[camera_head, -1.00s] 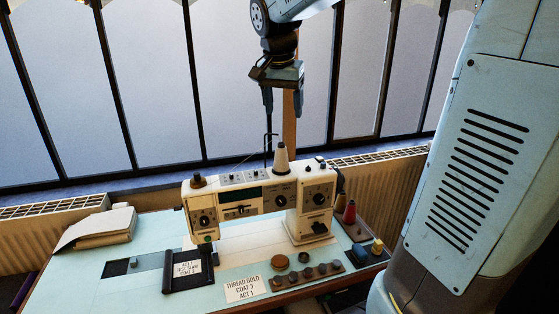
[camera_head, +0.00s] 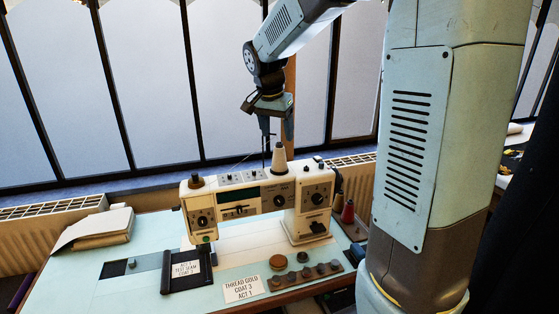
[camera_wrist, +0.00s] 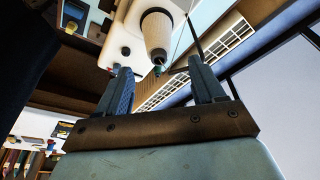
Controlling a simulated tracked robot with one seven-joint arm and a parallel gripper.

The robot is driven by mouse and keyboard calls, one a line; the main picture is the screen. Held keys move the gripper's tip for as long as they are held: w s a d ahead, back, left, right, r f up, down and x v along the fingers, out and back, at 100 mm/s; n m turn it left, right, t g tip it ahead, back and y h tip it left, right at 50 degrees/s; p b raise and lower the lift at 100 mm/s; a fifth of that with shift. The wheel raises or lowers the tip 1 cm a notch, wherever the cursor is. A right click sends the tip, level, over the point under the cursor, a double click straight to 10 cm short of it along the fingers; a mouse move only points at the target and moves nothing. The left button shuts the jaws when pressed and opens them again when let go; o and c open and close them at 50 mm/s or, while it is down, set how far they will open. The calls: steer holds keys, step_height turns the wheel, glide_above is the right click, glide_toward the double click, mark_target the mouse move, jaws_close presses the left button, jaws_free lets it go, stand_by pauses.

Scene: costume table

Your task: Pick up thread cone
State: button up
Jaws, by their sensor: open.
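A cream thread cone (camera_head: 279,158) stands upright on top of the sewing machine (camera_head: 243,207), towards its right side. It also shows in the wrist view (camera_wrist: 156,32), with its narrow dark tip facing the camera. My gripper (camera_head: 277,135) is just above the cone in the head view, pointing down. In the wrist view my gripper (camera_wrist: 159,68) has its two fingers apart, with the cone's tip showing between their ends. The gap between them is empty. I cannot tell whether the tip is inside the gap or just beyond it.
A thin thread guide rod (camera_head: 264,150) stands just left of the cone. A dark spool (camera_head: 196,181) sits on the machine's left end. A red cone (camera_head: 348,212) stands on the table right of the machine. A radiator (camera_head: 45,228) and window are behind.

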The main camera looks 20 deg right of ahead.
mark_target(279, 143)
steer(key=shift+x, duration=2.65)
steer(key=c, duration=1.1)
steer(key=shift+c, duration=0.2)
steer(key=shift+r, duration=0.1)
step_height(279, 143, up, 10)
steer(key=shift+f, duration=0.1)
